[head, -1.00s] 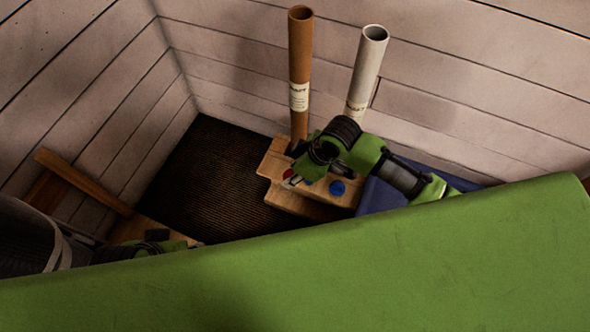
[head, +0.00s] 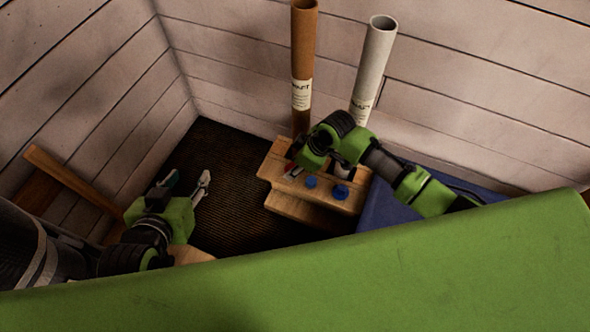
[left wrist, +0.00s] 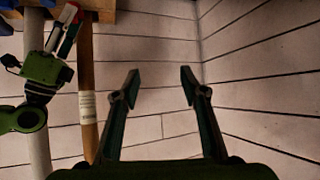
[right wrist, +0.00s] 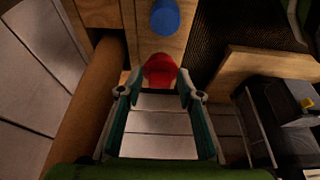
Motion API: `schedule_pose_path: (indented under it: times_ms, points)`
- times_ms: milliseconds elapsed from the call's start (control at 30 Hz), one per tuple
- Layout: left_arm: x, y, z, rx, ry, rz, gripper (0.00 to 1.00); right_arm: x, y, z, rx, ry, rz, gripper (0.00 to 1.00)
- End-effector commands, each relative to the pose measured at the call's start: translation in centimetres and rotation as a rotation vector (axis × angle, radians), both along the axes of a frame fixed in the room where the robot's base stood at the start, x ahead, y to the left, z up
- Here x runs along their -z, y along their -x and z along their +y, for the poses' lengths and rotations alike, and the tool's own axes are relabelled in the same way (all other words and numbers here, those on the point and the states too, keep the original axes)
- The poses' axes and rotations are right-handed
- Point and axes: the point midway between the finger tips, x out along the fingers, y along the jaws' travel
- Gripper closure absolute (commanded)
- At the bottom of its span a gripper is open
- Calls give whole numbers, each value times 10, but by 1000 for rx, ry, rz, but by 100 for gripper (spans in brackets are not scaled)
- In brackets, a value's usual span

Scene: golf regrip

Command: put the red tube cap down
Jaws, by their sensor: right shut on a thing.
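The red tube cap (right wrist: 160,70) is between the fingertips of my right gripper (right wrist: 160,84), which is shut on it. In the head view the cap (head: 289,169) is a small red patch at the left part of the wooden stand (head: 315,202), partly hidden by the gripper. I cannot tell whether it touches the stand. My left gripper (head: 189,178) is open and empty over the dark mat, left of the stand; its spread fingers also show in the left wrist view (left wrist: 160,72).
A brown tube (head: 303,65) and a pale tube (head: 372,70) stand upright at the stand's back. Two blue caps (head: 311,182) (head: 341,192) are on the stand. The dark ribbed mat (head: 235,205) is clear. A blue box (head: 385,210) is at right; a green surface (head: 330,275) hides the foreground.

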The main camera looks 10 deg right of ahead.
Motion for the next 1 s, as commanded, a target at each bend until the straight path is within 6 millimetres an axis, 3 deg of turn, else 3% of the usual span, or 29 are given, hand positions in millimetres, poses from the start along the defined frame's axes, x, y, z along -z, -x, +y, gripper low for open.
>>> schedule_pose_path:
  times_ms: [100,267,667,700,733,1000]
  points:
    - [-15,-15,-7,8,23,-99,60,14,1,0,0,1,2,92]
    - [-31,-25,-11,13,41,-175,60,21,1,0,-1,1,0,92]
    - [-35,-26,-12,14,45,-192,60,24,1,0,-1,1,0,92]
    - [-36,-27,-12,14,46,-195,60,23,1,0,-1,1,0,59]
    - [-36,-27,-12,14,46,-195,60,23,1,0,-1,1,0,51]
    - [-35,-27,-12,14,45,-193,60,23,1,0,-1,1,0,50]
